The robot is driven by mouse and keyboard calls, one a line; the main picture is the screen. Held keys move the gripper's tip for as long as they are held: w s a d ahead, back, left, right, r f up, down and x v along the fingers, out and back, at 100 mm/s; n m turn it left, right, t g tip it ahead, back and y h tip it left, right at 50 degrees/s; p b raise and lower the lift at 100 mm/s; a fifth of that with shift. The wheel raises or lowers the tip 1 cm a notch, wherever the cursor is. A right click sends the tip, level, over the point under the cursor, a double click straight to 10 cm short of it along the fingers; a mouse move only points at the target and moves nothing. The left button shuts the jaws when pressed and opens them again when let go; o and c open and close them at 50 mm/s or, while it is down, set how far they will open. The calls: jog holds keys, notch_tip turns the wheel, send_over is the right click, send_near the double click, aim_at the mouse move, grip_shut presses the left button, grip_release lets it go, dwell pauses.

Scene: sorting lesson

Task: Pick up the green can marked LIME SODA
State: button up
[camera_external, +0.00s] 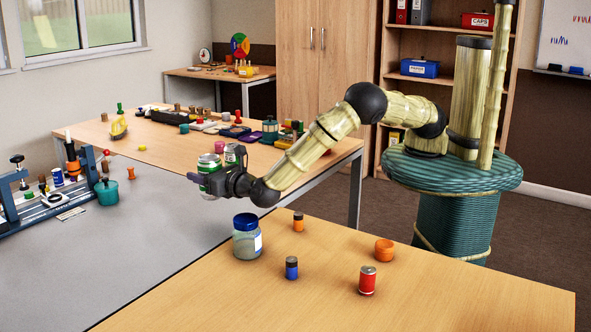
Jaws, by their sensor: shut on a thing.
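My gripper (204,187) is at the end of the arm, over the gap between the near table and the long back table. It is shut on a green can (208,164) with a pale band, which stands about upright in the jaws. The lower part of this can is partly hidden by the fingers. The lettering on it is too small to read. A second green can (233,153) with a silver top shows just behind and to the right of the gripper, partly hidden by it.
The near table (440,290) holds a blue-lidded jar (247,237), a red can (367,280), an orange tub (384,250) and small blue and orange bottles. The back table (320,160) carries many small items. A tool rack (50,205) stands left on the grey surface.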

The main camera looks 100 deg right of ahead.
aim_at(205, 162)
notch_tip(205, 162, up, 3)
jog(key=shift+r, duration=0.2)
